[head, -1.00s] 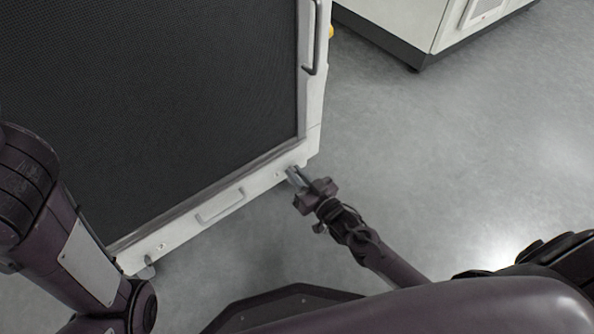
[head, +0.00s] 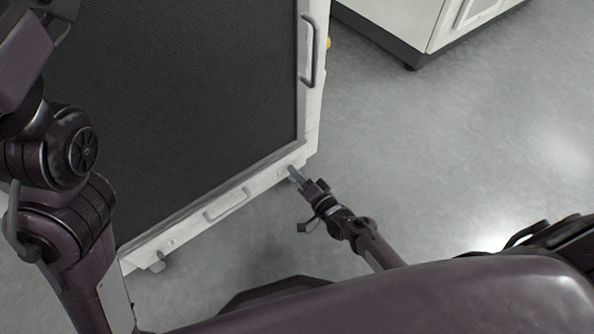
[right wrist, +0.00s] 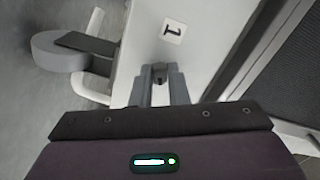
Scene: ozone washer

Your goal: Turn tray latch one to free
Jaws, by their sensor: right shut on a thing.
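The tray front (head: 255,185) is a white edge strip below a dark mesh panel. Latch one (right wrist: 158,72) is a small dark piece on this strip, beside a label with the number 1 (right wrist: 172,31). My right gripper (right wrist: 157,88) is shut on it, a grey finger on each side, and they hide most of the latch. In the head view my right gripper (head: 298,179) meets the strip near its right corner. How far the latch is turned cannot be told. My left arm crosses the left side of the head view; its gripper is out of frame.
A slim handle (head: 227,206) sits mid-strip, and a grey fitting (head: 158,265) at the strip's left end. A vertical handle (head: 307,55) is on the right side. A white cabinet (head: 395,20) stands at the back right. The grey floor (head: 470,140) to the right is clear.

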